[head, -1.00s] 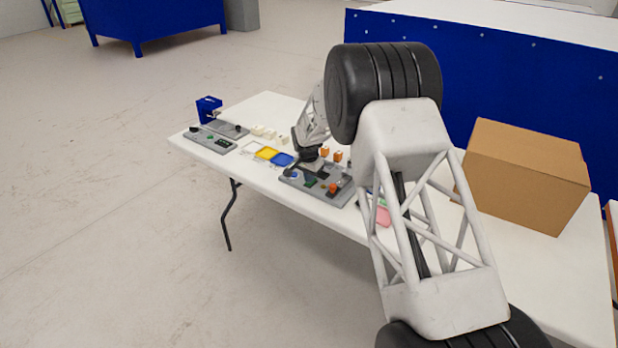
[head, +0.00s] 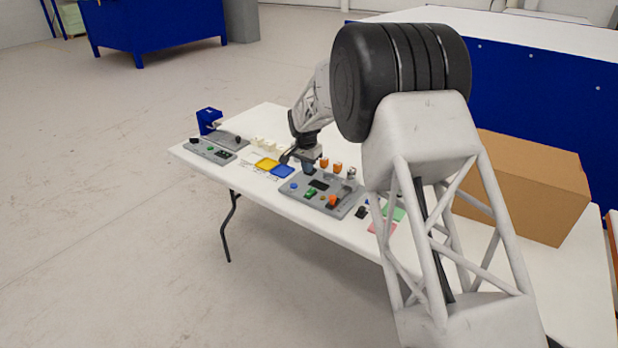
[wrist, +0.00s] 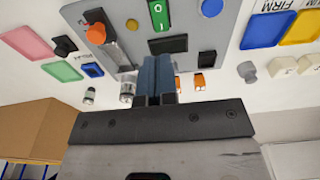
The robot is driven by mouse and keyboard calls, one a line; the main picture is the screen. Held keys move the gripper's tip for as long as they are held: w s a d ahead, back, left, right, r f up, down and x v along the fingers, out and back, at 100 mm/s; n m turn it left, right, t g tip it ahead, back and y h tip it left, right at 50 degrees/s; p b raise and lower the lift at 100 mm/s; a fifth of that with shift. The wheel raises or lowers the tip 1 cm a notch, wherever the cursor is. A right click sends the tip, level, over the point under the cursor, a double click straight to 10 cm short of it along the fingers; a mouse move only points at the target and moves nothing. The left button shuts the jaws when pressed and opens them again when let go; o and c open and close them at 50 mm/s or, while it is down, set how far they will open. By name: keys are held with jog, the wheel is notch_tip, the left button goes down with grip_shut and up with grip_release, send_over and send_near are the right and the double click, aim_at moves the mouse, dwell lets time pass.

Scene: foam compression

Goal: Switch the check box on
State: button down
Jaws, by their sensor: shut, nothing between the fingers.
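A grey control panel (head: 348,204), which I take to be the check box, lies on the table. It also shows in the wrist view (wrist: 222,30). It carries a green rocker switch (wrist: 159,15) marked I and O, a blue round button (wrist: 211,7), a dark display (wrist: 168,44) and an orange knob (wrist: 96,33) beside a slot. I cannot tell which side of the rocker is pressed; the display looks blank. My gripper (wrist: 156,68) is shut and empty near the panel's back edge, apart from the rocker. In the head view my gripper (head: 308,168) is small.
Orange blocks (wrist: 200,82) and small metal-topped parts (wrist: 127,92) stand behind the panel. Yellow (head: 266,164) and blue (head: 283,171) trays lie left, pink (wrist: 28,42) and green (wrist: 62,71) pads right. A second grey panel (head: 209,151) and a cardboard box (head: 530,190) flank them.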

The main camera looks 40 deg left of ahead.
jog(key=shift+s+r, duration=0.2)
jog(key=shift+r, duration=1.55)
